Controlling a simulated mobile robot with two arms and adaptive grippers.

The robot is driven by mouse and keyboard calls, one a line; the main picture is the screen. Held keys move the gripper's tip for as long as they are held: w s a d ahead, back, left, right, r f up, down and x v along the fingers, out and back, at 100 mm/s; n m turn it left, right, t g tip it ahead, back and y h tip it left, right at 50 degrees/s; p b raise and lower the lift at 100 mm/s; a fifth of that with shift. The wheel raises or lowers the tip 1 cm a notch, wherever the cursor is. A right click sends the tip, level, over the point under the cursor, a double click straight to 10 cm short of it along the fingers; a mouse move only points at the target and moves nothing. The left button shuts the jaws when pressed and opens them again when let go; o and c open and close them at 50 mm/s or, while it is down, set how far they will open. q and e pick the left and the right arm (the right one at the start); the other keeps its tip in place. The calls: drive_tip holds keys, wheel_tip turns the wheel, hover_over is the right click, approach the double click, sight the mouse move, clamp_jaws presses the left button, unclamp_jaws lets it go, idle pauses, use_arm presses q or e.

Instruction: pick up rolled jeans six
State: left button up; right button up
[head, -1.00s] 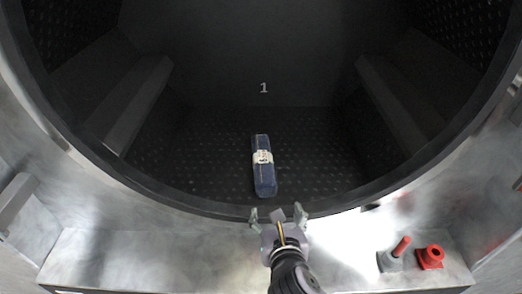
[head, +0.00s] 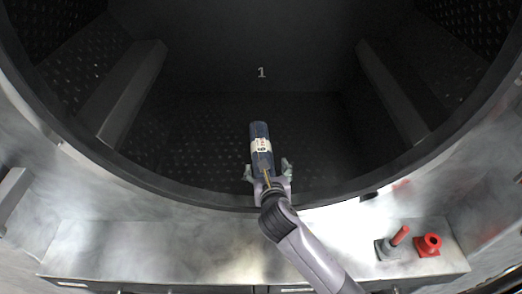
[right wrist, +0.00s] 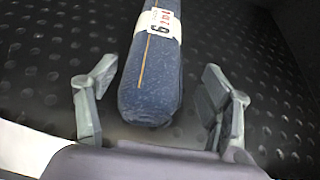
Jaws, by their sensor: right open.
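The rolled jeans six (head: 259,131) are a dark blue roll with a white label band. They lie on the dark studded floor inside the washer drum, pointing away from me. In the right wrist view the label on the roll (right wrist: 150,75) reads 6. My right gripper (head: 267,168) is open at the near end of the roll. In the right wrist view its two fingers (right wrist: 158,108) stand on either side of the near end, with a gap on both sides. The gripper hides the roll's near end in the head view. My left gripper is not in view.
The round drum rim (head: 147,189) curves across below the roll. Ribs stand at the left (head: 133,92) and right (head: 392,92) of the drum. The floor around the roll is clear.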

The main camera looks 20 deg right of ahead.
sight(261, 151)
drive_tip(key=shift+w, duration=0.4)
drive_tip(key=x, duration=0.3)
drive_tip(key=shift+w+a+f+p, duration=0.2)
drive_tip(key=shift+w+p, duration=0.1)
drive_tip(key=shift+p, duration=0.1)
drive_tip(key=shift+w+f, duration=0.2)
drive_tip(key=shift+w, duration=0.2)
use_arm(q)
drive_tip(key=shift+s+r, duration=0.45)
use_arm(e)
drive_tip(key=shift+s, duration=0.1)
drive_tip(key=shift+c, duration=0.5)
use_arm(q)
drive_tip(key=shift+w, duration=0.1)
use_arm(e)
drive_tip(key=shift+r, duration=0.1)
drive_tip(key=c, duration=1.4)
